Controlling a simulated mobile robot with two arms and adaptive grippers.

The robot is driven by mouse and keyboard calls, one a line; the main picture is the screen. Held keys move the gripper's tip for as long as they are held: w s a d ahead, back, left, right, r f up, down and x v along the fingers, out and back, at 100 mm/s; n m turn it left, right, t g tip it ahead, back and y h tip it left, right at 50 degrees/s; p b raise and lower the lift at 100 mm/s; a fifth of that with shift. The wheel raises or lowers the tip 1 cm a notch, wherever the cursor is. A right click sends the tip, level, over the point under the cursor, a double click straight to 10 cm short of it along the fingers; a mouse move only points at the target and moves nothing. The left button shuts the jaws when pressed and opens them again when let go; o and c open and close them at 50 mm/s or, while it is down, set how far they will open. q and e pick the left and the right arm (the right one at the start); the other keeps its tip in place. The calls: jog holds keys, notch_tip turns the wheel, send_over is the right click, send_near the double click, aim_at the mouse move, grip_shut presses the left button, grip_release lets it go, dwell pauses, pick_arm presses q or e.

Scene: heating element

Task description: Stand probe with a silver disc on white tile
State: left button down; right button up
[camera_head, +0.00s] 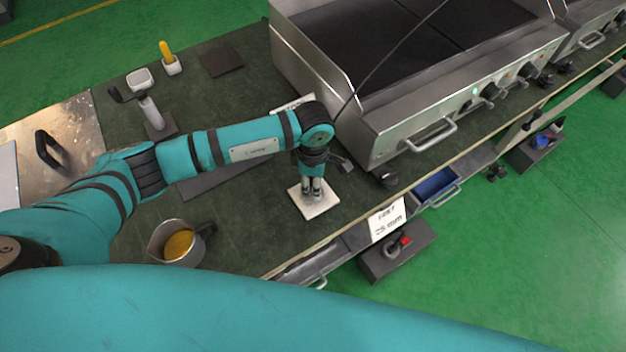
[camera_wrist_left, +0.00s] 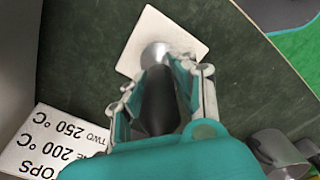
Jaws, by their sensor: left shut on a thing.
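The white tile (camera_head: 323,209) lies on the dark green counter near its front edge. It also shows in the left wrist view (camera_wrist_left: 190,27). My left gripper (camera_head: 312,190) points down over the tile. In the left wrist view its fingers are shut on the probe (camera_wrist_left: 158,98), a dark body with a silver disc (camera_wrist_left: 155,54) at its far end. The disc appears over the tile, towards its near side in that view. I cannot tell whether the disc touches the tile. My right gripper is not in view.
A steel griddle (camera_head: 400,140) with knobs and a handle stands right of the tile. A steel jug (camera_head: 165,240) with yellow contents is at the front left. A printed card (camera_wrist_left: 50,145) lies beside the gripper. An open drawer (camera_head: 436,184) juts out below the counter.

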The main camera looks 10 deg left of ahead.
pick_arm(q)
jog(key=shift+f, duration=0.1)
jog(key=c, duration=1.1)
grip_release()
jog(key=shift+o, duration=0.2)
jog(key=shift+r, duration=0.2)
notch_tip(320, 180, up, 12)
jog(key=shift+f+b, duration=0.1)
jog(key=shift+b, duration=0.35)
jog(key=shift+s, duration=0.1)
